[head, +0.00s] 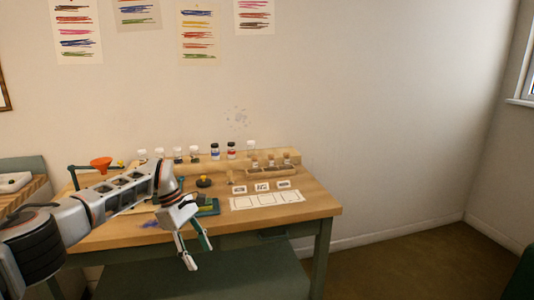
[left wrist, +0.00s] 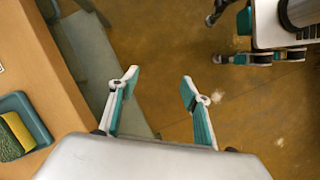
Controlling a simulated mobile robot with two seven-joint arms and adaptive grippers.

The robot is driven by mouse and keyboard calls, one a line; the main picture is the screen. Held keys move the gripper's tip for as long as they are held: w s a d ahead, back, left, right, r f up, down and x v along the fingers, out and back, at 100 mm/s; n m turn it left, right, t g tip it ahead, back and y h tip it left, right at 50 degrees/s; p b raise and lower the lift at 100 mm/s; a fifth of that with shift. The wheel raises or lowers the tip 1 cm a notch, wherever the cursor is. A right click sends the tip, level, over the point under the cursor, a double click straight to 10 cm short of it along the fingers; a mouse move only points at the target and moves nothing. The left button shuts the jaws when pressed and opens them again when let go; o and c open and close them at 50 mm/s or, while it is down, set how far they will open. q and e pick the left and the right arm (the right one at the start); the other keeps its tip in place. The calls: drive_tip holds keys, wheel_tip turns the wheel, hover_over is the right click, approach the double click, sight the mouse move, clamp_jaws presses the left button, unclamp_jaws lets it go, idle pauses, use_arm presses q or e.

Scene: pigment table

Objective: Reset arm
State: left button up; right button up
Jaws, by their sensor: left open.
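My left arm comes in from the left in the head view. Its gripper (head: 194,250) hangs in front of the table's front edge, pointing down, above the green bench. In the left wrist view the same gripper (left wrist: 158,80) has its two fingers spread apart with nothing between them, over the bench's edge and the brown floor. My right gripper does not show in the head view.
The wooden table (head: 300,212) holds jars (head: 230,150), a small rack (head: 268,167), a white card strip (head: 267,200) and an orange funnel (head: 101,163). A teal tray with a sponge (left wrist: 18,128) lies near the table edge.

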use_arm(q)
drive_tip(key=s+d+f+n+h, duration=0.1)
drive_tip(key=s+d+f+h, duration=0.15)
drive_tip(key=d, duration=0.35)
drive_tip(key=s+d+f+g+h, duration=0.1)
drive_tip(key=s+d+f, duration=0.2)
drive_tip(key=d+f, duration=0.15)
drive_tip(key=s+d+f+n+h, duration=0.1)
drive_tip(key=s+d+f+h, duration=0.15)
drive_tip(key=d, duration=0.35)
drive_tip(key=s+d+r+n+t+h, duration=0.2)
drive_tip(key=s+d+n+t+h, duration=0.55)
drive_tip(key=d+n, duration=0.7)
drive_tip(key=s+a+f+n+t+y, duration=0.2)
drive_tip(key=a+f+n+t+y, duration=0.4)
drive_tip(key=n, duration=0.6)
drive_tip(key=s+a+f+n+t+y, duration=0.2)
drive_tip(key=s+a+n+t, duration=0.1)
drive_tip(key=a+n, duration=0.75)
drive_tip(key=s+a+f+n+g+y, duration=0.2)
drive_tip(key=s+a+f+n+y, duration=0.1)
drive_tip(key=s+a+f+n, duration=0.2)
drive_tip(key=s+a+f+n+g+y, duration=0.1)
drive_tip(key=s+a+f+n+y, duration=0.2)
drive_tip(key=s+a+f+n, duration=0.3)
drive_tip(key=s+a+n, duration=0.3)
drive_tip(key=s, duration=0.1)
drive_tip(key=shift+s+a+n+g+y, duration=0.15)
drive_tip(key=shift+a+n+g+y, duration=0.15)
drive_tip(key=shift+g+y, duration=0.05)
